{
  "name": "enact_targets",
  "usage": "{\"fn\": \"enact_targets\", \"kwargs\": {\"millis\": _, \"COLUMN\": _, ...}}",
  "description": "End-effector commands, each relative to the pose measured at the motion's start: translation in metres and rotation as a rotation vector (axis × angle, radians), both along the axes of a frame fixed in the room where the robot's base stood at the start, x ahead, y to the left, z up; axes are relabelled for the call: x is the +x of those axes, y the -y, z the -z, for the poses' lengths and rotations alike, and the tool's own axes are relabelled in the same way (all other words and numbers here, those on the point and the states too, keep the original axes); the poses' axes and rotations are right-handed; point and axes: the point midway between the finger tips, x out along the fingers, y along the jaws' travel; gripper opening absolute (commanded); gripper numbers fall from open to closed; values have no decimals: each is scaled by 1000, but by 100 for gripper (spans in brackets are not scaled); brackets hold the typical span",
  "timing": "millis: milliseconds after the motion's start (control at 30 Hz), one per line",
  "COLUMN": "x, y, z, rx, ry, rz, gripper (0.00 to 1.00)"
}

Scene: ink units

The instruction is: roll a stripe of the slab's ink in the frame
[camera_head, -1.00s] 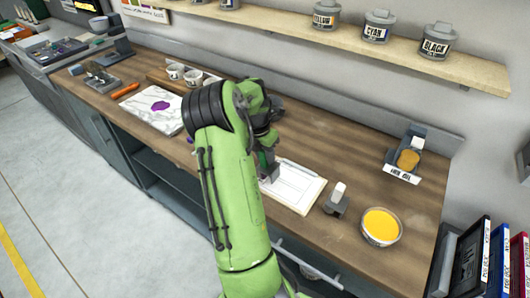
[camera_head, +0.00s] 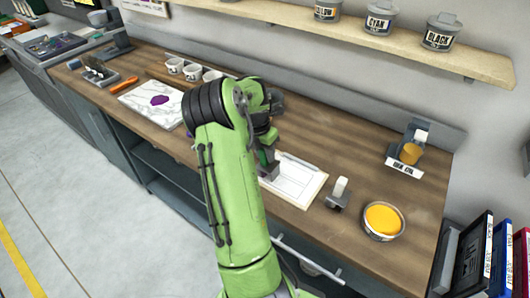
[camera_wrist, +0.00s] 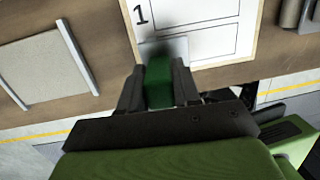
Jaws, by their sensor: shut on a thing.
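My gripper (camera_wrist: 158,92) is shut on a green-handled tool (camera_wrist: 158,78), seen in the wrist view. A pale, blurred flat part shows at the tool's far end, over the lower edge of the printed sheet (camera_wrist: 215,38); whether it touches cannot be told. The sheet has ruled frames, one marked 1. In the head view my gripper (camera_head: 268,170) is at the left side of the sheet (camera_head: 300,183), partly hidden by my arm. The white marbled slab (camera_head: 138,94) with a purple ink patch (camera_head: 160,100) lies to the left of my arm.
A pot of yellow ink (camera_head: 383,219) and a small grey stand with a white piece (camera_head: 338,193) are right of the sheet. An ochre-filled holder (camera_head: 408,158) is at the back right. Several white cups (camera_head: 192,72) stand behind the slab. Labelled cans line the wall shelf (camera_head: 410,50).

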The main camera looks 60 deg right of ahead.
Motion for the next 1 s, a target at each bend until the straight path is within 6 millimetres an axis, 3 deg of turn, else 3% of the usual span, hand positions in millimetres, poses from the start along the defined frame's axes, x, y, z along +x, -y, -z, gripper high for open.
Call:
{"fn": "enact_targets", "kwargs": {"millis": 533, "x": -1, "y": 0, "z": 8, "rx": 0, "ry": 0, "rz": 1, "gripper": 2}}
{"fn": "enact_targets", "kwargs": {"millis": 1000, "x": -30, "y": -5, "z": 6, "rx": -1, "ry": 1, "rz": 1, "gripper": 2}}
